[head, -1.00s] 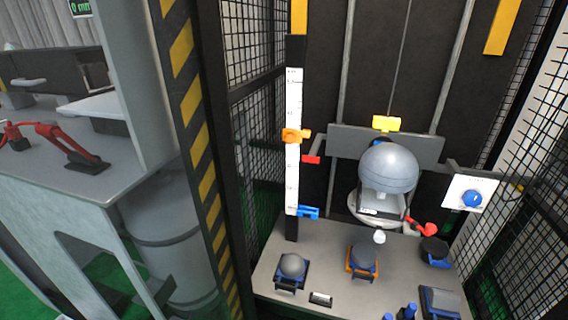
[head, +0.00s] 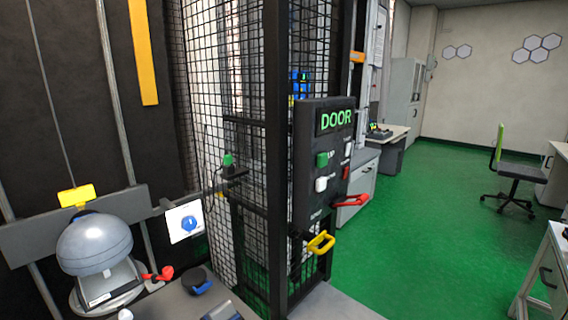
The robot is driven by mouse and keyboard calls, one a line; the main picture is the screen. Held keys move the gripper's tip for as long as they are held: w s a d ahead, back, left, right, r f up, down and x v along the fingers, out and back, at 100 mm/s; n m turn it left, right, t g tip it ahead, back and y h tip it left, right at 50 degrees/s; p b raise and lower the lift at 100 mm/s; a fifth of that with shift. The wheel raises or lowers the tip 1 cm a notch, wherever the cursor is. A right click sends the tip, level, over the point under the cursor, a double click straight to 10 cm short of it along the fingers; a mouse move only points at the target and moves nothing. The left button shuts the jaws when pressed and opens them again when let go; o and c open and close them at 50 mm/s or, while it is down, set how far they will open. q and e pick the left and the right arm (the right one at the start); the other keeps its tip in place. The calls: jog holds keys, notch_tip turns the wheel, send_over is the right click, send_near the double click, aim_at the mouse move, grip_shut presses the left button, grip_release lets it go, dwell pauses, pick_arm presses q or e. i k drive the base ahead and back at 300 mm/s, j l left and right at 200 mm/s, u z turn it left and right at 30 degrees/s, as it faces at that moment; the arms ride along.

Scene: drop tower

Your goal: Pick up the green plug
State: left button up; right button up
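A small green piece, which looks like the green plug (head: 228,160), shows behind the black mesh left of the door panel. A dark cable or bracket seems to run just below it. The mesh partly covers it, and I cannot tell what it is seated in. Neither of my grippers is in view.
A dark panel (head: 311,203) marked DOOR, with green, white and red parts, stands on the mesh cage's post. A yellow handle (head: 321,243) juts out below it. A grey dome (head: 94,245) stands at left. Green floor (head: 430,230) is open at right.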

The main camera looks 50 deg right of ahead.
aim_at(227, 159)
jog(key=k+l+z, duration=0.1)
jog(key=z, duration=1.05)
